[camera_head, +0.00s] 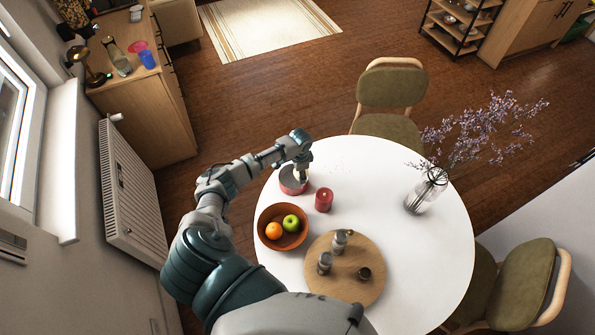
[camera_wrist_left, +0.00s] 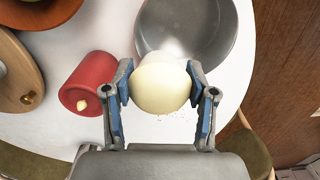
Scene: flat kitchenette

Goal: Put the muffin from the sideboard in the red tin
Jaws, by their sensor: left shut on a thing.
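The red tin (camera_head: 292,184) stands on the round white table near its left edge. In the left wrist view its grey metal inside (camera_wrist_left: 205,38) shows. My left gripper (camera_head: 302,168) is over the tin in the head view. In the left wrist view the left gripper (camera_wrist_left: 163,92) is shut on a pale cream, rounded thing, the muffin (camera_wrist_left: 160,85). The muffin overlaps the tin's near rim in that view, and I cannot tell its height above the tin. My right gripper is not in view.
A red candle (camera_head: 324,199) stands beside the tin. A brown bowl (camera_head: 268,243) with an orange and a green apple is close by. A wooden round board (camera_head: 330,285) holds small shakers. A glass vase (camera_head: 420,195) with branches stands right. The sideboard (camera_head: 155,110) is back left.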

